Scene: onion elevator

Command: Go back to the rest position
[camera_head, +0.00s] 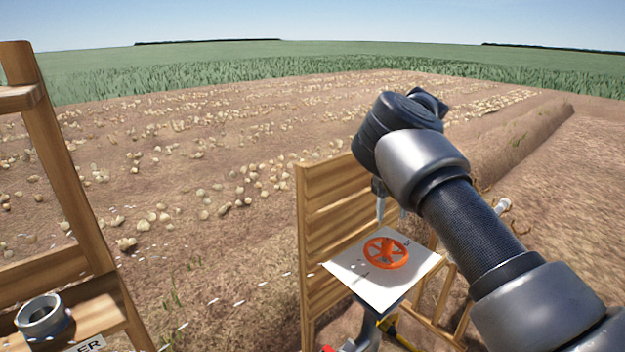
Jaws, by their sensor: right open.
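My right arm comes in from the lower right and reaches up over the small white table. My right gripper (391,207) points down and is open, just above the white tabletop (352,272). An orange-red wheel-shaped part (386,253) lies flat on that top, below and a little apart from the fingers. The arm hides part of the gripper. My left gripper is not in view.
A wooden slatted frame (318,225) stands behind the white top. At the left is a wooden shelf (75,310) with a grey metal ring (41,315). A wooden stand (440,300) is beside the arm. Onion rows cover the field behind.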

